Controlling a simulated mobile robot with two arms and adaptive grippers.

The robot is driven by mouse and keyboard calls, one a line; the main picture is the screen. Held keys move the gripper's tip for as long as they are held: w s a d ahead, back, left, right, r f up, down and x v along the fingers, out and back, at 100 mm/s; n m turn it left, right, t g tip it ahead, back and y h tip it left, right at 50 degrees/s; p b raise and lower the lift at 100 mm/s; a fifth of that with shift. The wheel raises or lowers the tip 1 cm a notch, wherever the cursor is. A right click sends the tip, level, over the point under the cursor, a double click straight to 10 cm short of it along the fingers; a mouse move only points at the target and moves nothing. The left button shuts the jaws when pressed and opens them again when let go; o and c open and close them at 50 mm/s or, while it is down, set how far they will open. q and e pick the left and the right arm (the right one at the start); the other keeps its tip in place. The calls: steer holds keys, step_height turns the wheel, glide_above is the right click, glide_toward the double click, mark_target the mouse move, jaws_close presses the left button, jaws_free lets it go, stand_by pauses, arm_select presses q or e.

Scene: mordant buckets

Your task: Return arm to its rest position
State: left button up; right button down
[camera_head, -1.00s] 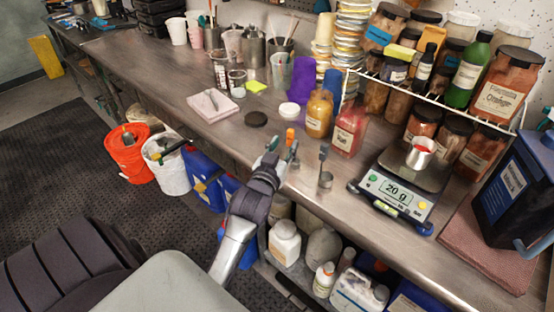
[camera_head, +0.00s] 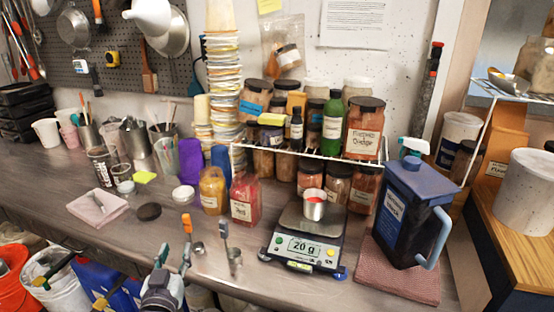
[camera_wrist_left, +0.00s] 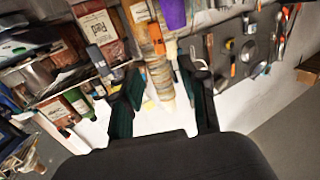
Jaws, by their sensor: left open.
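My left gripper (camera_head: 173,262) shows at the bottom of the head view, in front of the workbench's front edge, with its wrist below it. Its fingers stand apart and it looks empty. In the left wrist view the two dark fingers (camera_wrist_left: 160,95) are spread, and nothing is held between them. A tall stack of stained cups (camera_wrist_left: 158,70) shows beyond the fingers. My right gripper is not in view.
A scale (camera_head: 305,240) reading 20 g bears a metal cup of red powder (camera_head: 314,204). Red (camera_head: 244,197) and yellow (camera_head: 213,189) jars stand behind the scoops. A dark blue jug (camera_head: 405,213) stands right. Orange (camera_head: 10,285) and white (camera_head: 60,285) buckets are at lower left.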

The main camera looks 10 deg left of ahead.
arm_select(q)
steer(key=s+d+f+m+g+h, duration=0.35)
steer(key=s+d+f+g, duration=0.45)
steer(key=f, duration=0.3)
steer(key=s+d+f+m+g+h, duration=0.1)
steer(key=s+d+f+g, duration=0.2)
steer(key=s, duration=0.4)
steer(key=s+d+f+m+g+h, duration=0.1)
steer(key=s+d+f+g, duration=0.2)
steer(key=s, duration=0.5)
step_height(320, 180, down, 26)
steer(key=s, duration=0.1)
steer(key=s+a+f+g, duration=0.2)
steer(key=s+a+f, duration=0.1)
steer(key=s+f, duration=1.3)
steer(key=shift+s+m, duration=0.1)
steer(key=shift+m, duration=0.15)
